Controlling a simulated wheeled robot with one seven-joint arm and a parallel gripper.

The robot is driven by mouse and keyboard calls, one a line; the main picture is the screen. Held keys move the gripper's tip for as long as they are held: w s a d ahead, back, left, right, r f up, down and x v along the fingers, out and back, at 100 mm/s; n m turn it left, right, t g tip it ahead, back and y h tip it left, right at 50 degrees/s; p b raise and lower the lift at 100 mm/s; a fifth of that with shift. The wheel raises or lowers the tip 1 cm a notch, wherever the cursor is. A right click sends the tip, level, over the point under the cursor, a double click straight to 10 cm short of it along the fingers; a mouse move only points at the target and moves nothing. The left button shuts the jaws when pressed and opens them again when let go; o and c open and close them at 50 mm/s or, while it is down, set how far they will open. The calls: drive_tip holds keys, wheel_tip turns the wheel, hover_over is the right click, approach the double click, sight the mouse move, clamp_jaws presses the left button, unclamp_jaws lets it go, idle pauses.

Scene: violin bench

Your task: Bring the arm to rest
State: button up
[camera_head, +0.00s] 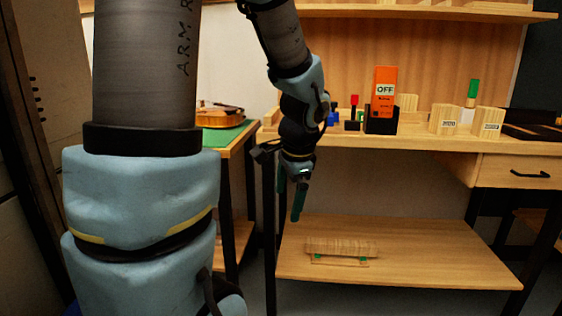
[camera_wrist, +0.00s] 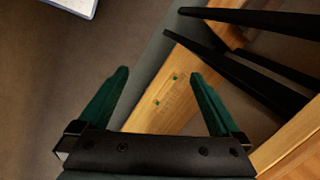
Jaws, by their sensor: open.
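My arm hangs down in front of the wooden workbench in the head view. My gripper (camera_head: 298,198) points down in the gap between the bench top and the lower shelf, near the bench's left front leg. In the wrist view my gripper (camera_wrist: 160,90) shows two green fingers spread wide apart, with nothing between them touching either finger. The fingers point toward the floor and the lower shelf.
The lower shelf (camera_head: 430,255) holds a small wooden piece (camera_head: 340,248) with green marks. A violin (camera_head: 220,115) lies on a green mat (camera_head: 222,136) at left.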

drive_tip(key=s+a+f+n+g+h+p, duration=0.15)
drive_tip(key=s+a+f+n, duration=0.25)
drive_tip(key=s+a+n, duration=0.65)
drive_tip(key=w+d+r+n+p, duration=0.1)
drive_tip(key=w+r+p, duration=0.1)
drive_tip(key=r+p, duration=0.7)
drive_tip(key=w+d+r+n+p, duration=0.1)
drive_tip(key=w+r+p, duration=0.1)
drive_tip(key=r+p, duration=0.8)
drive_tip(key=shift+d+r, duration=0.15)
drive_tip(key=shift+r, duration=0.45)
